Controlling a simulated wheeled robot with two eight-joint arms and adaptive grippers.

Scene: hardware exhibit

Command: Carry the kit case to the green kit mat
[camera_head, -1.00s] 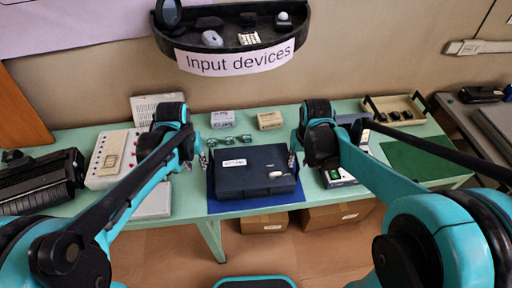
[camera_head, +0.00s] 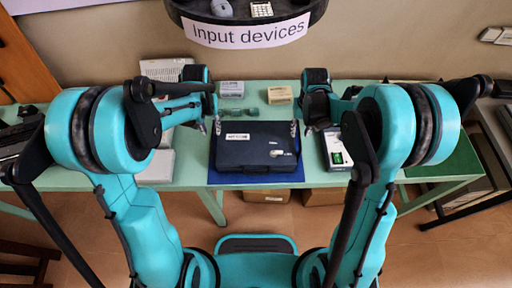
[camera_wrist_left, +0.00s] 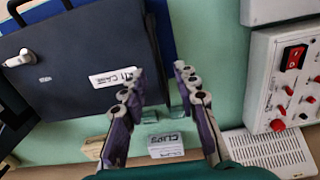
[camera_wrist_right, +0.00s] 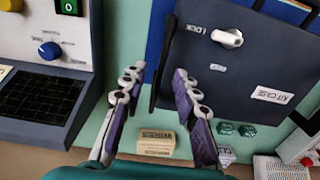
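The dark blue kit case (camera_head: 238,158), with a white label and a pale latch, lies flat on a blue mat (camera_head: 257,180) in mid-table. My left gripper (camera_head: 217,127) is at its left side and my right gripper (camera_head: 295,129) at its right side. In the left wrist view my fingers (camera_wrist_left: 158,85) are apart, on either side of the edge of the case (camera_wrist_left: 70,75). In the right wrist view my fingers (camera_wrist_right: 155,85) are also apart around the opposite edge of the case (camera_wrist_right: 215,75). I cannot tell finger contact. The green mat (camera_head: 450,163) lies at the table's right end, partly behind my right arm.
A grey device with a green display (camera_head: 337,150) stands close right of the case. Small boxes (camera_head: 231,89) (camera_head: 279,95) and green clips stand behind it. A panel with red switches (camera_wrist_left: 285,80) is on the left. A shelf (camera_head: 250,22) hangs above the table.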

